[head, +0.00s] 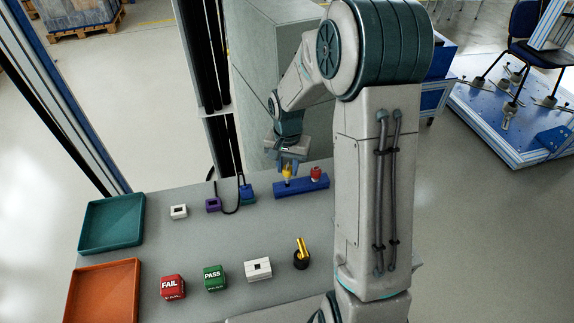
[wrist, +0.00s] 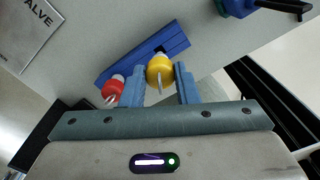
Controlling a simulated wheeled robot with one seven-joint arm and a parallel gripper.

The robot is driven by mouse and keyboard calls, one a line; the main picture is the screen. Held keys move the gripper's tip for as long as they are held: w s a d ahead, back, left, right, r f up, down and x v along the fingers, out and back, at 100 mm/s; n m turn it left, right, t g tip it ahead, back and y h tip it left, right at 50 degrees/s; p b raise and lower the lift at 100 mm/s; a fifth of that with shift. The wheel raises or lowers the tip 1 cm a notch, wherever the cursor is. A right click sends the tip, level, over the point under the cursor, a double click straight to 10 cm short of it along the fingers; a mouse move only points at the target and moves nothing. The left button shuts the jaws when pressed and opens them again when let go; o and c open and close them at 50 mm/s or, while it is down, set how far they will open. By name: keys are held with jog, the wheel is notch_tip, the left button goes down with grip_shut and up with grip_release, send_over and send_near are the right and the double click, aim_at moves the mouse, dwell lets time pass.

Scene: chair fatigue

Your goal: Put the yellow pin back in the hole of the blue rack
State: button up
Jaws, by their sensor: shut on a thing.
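The blue rack (head: 312,185) lies on the grey table near its far right side; it also shows in the wrist view (wrist: 172,41). My gripper (head: 289,165) is above the left part of the rack, fingers pointing down. It is shut on the yellow pin (head: 287,173). In the wrist view the yellow pin (wrist: 159,69), with a ring on top, sits between my two blue fingers (wrist: 160,88). A red pin (head: 316,173) stands in the right part of the rack.
A blue block with a black cable (head: 248,191) and a purple block (head: 213,204) stand left of the rack. A black holder with a yellow piece (head: 302,255) is nearer. FAIL (head: 173,287) and PASS (head: 214,278) blocks and two trays are to the left.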

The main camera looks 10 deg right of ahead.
aim_at(287, 168)
jog(key=shift+f+b, duration=1.3)
jog(key=shift+f, duration=0.35)
jog(key=o, duration=1)
jog(key=shift+r, duration=0.1)
notch_tip(287, 168, up, 14)
jog(key=shift+f, duration=0.1)
jog(key=shift+s, duration=0.1)
jog(key=s+n+t, duration=0.1)
jog(key=s+n, duration=0.1)
jog(key=s, duration=0.5)
jog(key=s+r+n+t, duration=0.1)
jog(key=s+n, duration=0.1)
jog(key=s, duration=0.4)
jog(key=s+n+t, duration=0.1)
jog(key=s+n, duration=0.1)
jog(key=s, duration=0.5)
jog(key=shift+s+r, duration=0.3)
jog(key=shift+r, duration=0.1)
